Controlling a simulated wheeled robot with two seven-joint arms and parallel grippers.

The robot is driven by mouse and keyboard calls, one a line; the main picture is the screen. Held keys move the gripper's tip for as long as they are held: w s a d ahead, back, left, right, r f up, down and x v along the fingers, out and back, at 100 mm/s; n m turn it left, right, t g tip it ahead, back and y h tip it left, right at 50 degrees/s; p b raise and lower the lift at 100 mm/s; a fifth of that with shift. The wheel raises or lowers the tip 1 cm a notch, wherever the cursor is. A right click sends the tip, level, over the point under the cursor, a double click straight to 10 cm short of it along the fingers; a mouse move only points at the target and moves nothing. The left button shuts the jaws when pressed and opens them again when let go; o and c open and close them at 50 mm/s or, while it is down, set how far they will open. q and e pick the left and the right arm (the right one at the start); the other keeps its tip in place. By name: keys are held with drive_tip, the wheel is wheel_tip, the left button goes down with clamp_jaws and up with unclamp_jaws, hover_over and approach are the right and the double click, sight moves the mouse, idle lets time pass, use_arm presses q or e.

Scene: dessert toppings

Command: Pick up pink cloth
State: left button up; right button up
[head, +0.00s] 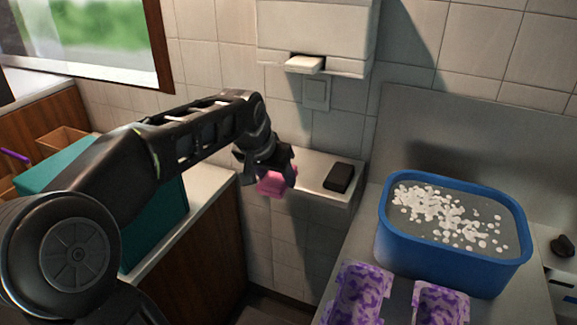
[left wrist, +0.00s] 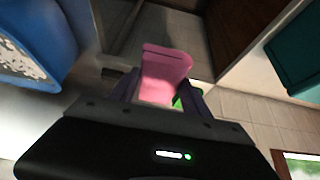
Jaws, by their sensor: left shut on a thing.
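The pink cloth (head: 274,182) hangs from my left gripper (head: 268,170), near the small white shelf on the tiled wall. In the left wrist view the cloth (left wrist: 165,72) is between the two fingers of my left gripper (left wrist: 160,95), which are shut on it. Its lower part spreads out beyond the fingertips. A bit of green (left wrist: 181,98) shows beside the cloth at one finger; I cannot tell what it is. My right gripper is in neither view.
A dark block (head: 339,177) lies on the white shelf (head: 318,171). A blue tub (head: 455,262) with water and white pieces stands on the right counter, behind purple patterned items (head: 362,290). A teal box (head: 160,222) stands on the left counter. A gap separates the counters.

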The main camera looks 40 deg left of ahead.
sight(268, 189)
use_arm(q)
drive_tip(key=shift+s+d+b, duration=0.1)
drive_tip(key=shift+s+d, duration=0.1)
drive_tip(key=shift+s, duration=0.55)
drive_tip(key=shift+s+d+b, duration=0.1)
drive_tip(key=shift+s+d, duration=0.15)
drive_tip(key=shift+s, duration=0.45)
drive_tip(key=shift+s+d+b, duration=0.1)
drive_tip(key=shift+s+d, duration=0.1)
drive_tip(key=shift+s, duration=0.55)
